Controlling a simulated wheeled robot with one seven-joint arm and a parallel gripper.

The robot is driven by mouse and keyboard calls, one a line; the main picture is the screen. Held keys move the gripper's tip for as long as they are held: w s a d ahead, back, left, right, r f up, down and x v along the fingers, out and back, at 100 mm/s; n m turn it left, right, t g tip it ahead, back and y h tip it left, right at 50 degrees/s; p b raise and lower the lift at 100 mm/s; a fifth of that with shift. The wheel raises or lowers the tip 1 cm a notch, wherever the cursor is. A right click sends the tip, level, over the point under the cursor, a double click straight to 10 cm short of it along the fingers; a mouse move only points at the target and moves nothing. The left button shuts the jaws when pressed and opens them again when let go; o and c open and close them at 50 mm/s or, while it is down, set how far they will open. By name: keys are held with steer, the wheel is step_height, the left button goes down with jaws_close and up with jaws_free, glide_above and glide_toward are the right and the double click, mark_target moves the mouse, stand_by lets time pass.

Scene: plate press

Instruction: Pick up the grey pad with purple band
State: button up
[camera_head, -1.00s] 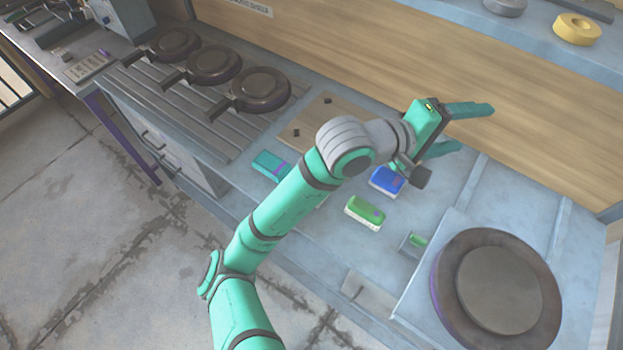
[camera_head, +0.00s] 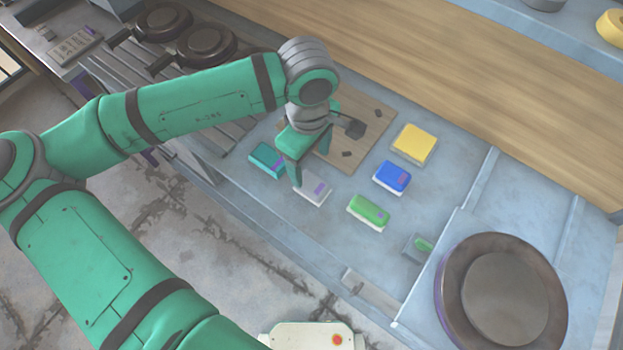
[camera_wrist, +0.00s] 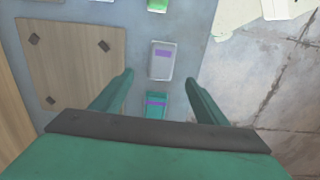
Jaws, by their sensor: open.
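The grey pad with a purple band (camera_head: 314,190) lies on the blue-grey worktop, in the row nearest the front edge. In the wrist view the grey pad (camera_wrist: 160,66) lies just beyond the fingertips, roughly centred between their lines. My gripper (camera_head: 310,172) is open and empty, pointing down above the worktop, close to the grey pad and partly covering its surroundings. In the wrist view its two fingers (camera_wrist: 159,79) are spread apart. A teal pad with a purple band (camera_head: 267,160) lies to the left of the grey one; in the wrist view it appears nearer, between the fingers.
Green (camera_head: 369,212), blue (camera_head: 392,177) and yellow (camera_head: 414,144) pads lie to the right. A wooden board (camera_head: 366,130) with dark pegs lies behind the gripper. A round press plate (camera_head: 502,296) stands at the right front. Dark round pans (camera_head: 207,45) stand at the back left.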

mark_target(312, 184)
steer(key=shift+a+f, duration=0.25)
steer(key=shift+f, duration=0.05)
step_height(312, 184, down, 5)
steer(key=shift+f, duration=0.1)
steer(key=f, duration=0.2)
steer(key=d+f, duration=0.1)
steer(key=f, duration=0.1)
steer(key=shift+s, duration=0.3)
steer(key=shift+a+f, duration=0.1)
steer(key=shift+f, duration=0.4)
steer(key=c, duration=1.1)
